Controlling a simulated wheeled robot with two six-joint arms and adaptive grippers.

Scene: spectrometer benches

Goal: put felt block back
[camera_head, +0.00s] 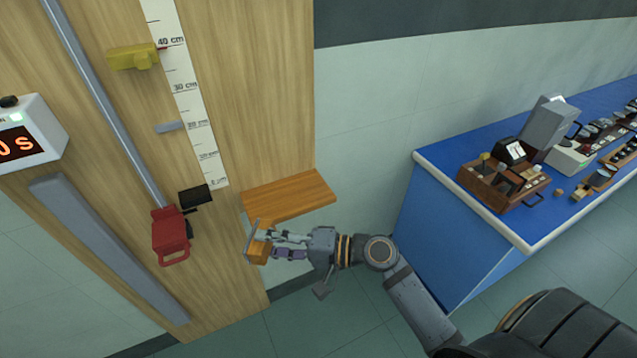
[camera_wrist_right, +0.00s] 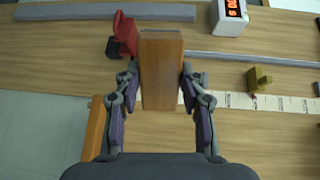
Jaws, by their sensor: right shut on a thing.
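The felt block (camera_head: 258,248) is a small orange-brown wooden block with a thin grey strip along one face. My right gripper (camera_head: 268,246) is shut on it, just below and left of the wooden shelf (camera_head: 290,196) in the head view. In the right wrist view the block (camera_wrist_right: 161,75) stands out between the two fingers of my right gripper (camera_wrist_right: 160,85), its grey end away from the palm. The shelf (camera_wrist_right: 94,128) shows as an orange strip at lower left there, apart from the block. The shelf top looks empty. My left gripper is not in view.
An upright wooden board (camera_head: 262,90) carries a scale (camera_head: 186,85), a metal rail (camera_head: 100,95), a red clamp (camera_head: 170,235) and a yellow piece (camera_head: 133,57). A timer display (camera_head: 28,135) is at left. A blue bench (camera_head: 455,215) with instruments stands at right.

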